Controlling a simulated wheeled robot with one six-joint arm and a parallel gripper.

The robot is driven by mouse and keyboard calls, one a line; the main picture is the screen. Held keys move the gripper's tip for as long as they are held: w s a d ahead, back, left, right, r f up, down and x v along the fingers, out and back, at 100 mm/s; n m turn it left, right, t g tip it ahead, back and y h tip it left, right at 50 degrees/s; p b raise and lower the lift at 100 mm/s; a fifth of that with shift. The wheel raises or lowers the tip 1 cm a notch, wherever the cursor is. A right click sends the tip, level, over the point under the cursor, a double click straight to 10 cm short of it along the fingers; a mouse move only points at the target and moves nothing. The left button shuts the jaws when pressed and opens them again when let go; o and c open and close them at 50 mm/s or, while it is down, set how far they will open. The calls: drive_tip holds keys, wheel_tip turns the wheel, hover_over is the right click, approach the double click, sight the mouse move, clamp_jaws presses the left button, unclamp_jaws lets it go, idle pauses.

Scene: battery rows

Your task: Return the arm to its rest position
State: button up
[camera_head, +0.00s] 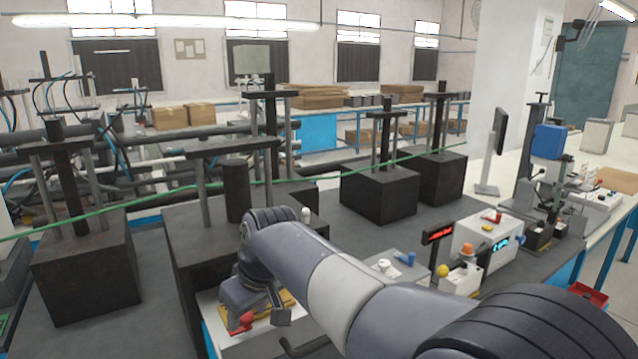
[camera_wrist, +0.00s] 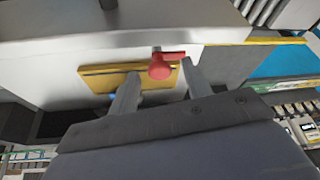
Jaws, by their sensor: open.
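My arm reaches from the lower right of the head view toward the middle. My gripper (camera_head: 259,317) points down over a light-coloured block with a yellow patch (camera_head: 284,300). In the wrist view my gripper (camera_wrist: 161,72) has its two grey fingers apart. A red knob or lever (camera_wrist: 163,66) appears between the fingertips, in front of a yellow plate (camera_wrist: 104,80). The red part also shows beside the gripper in the head view (camera_head: 243,322). I cannot tell whether a finger touches it. Nothing is seen clamped between the fingers.
Black blocks with posts (camera_head: 380,194) stand behind and left of the arm. A white control box (camera_head: 487,240), a small red display (camera_head: 438,233) and a unit with an orange knob (camera_head: 462,273) stand to the right. A green cable (camera_head: 340,172) crosses the scene. Bare grey worktop (camera_head: 345,232) lies beyond the arm.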

drive_tip(key=m, duration=0.2)
drive_tip(key=m+t+h+b, duration=0.1)
drive_tip(key=m, duration=0.1)
drive_tip(key=m+h, duration=0.1)
drive_tip(key=m, duration=0.1)
drive_tip(key=shift+s+a+t, duration=0.15)
drive_tip(key=shift+a+t, duration=0.1)
drive_tip(key=shift+t, duration=0.05)
drive_tip(key=m, duration=0.2)
drive_tip(key=m+h, duration=0.1)
drive_tip(key=m, duration=0.1)
drive_tip(key=m+h+b, duration=0.1)
drive_tip(key=m, duration=0.1)
drive_tip(key=shift+a, duration=0.25)
drive_tip(key=shift+v, duration=0.85)
drive_tip(key=shift+m, duration=0.3)
